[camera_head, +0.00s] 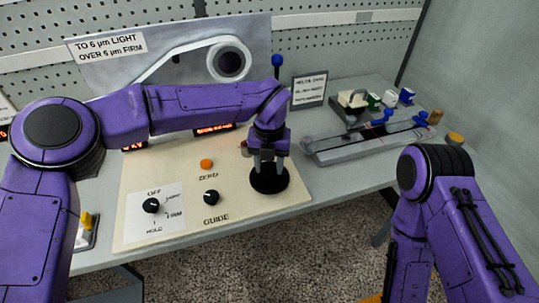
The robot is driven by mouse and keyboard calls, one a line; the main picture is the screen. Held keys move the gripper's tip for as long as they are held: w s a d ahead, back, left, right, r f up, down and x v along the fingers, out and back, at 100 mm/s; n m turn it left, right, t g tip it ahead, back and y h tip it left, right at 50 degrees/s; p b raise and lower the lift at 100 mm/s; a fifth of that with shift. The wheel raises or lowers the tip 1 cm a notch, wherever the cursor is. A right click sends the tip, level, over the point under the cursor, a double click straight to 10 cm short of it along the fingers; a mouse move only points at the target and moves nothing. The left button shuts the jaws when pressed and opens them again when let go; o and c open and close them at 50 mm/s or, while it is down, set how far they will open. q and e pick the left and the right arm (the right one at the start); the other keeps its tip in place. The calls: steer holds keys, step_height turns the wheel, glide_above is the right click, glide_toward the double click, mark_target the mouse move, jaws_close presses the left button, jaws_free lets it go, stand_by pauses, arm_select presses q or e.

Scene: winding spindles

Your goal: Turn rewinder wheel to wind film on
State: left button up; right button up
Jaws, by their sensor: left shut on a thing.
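A black round wheel (269,182) sits on the cream control panel (235,222) near its right end; I take it as the rewinder wheel. My left gripper (268,165) reaches in from the left and points down onto the wheel's middle. It is shut on the wheel, and the fingers hide its centre. A white film path with a dark-centred round roll (230,64) shows on the grey back plate, partly behind my left arm. My right arm is at the lower right, and its gripper is out of view.
The panel bears an orange button (206,164), a GUIDE knob (211,197) and an OFF/FIRM/HOLD selector (151,205). A blue-topped lever (277,61) stands behind my left arm. A grey splicer-like device (368,138) and small coloured items lie to the right.

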arm_select(q)
steer(key=m+p, duration=0.4)
steer(key=m, duration=0.1)
steer(key=shift+r+p, duration=0.35)
steer(key=shift+w+f+m+p, duration=0.15)
steer(key=shift+m+p, duration=1.2)
steer(key=shift+m, duration=0.95)
steer(key=o, duration=0.9)
steer(key=shift+o, duration=0.8)
steer(key=shift+a+f, duration=0.1)
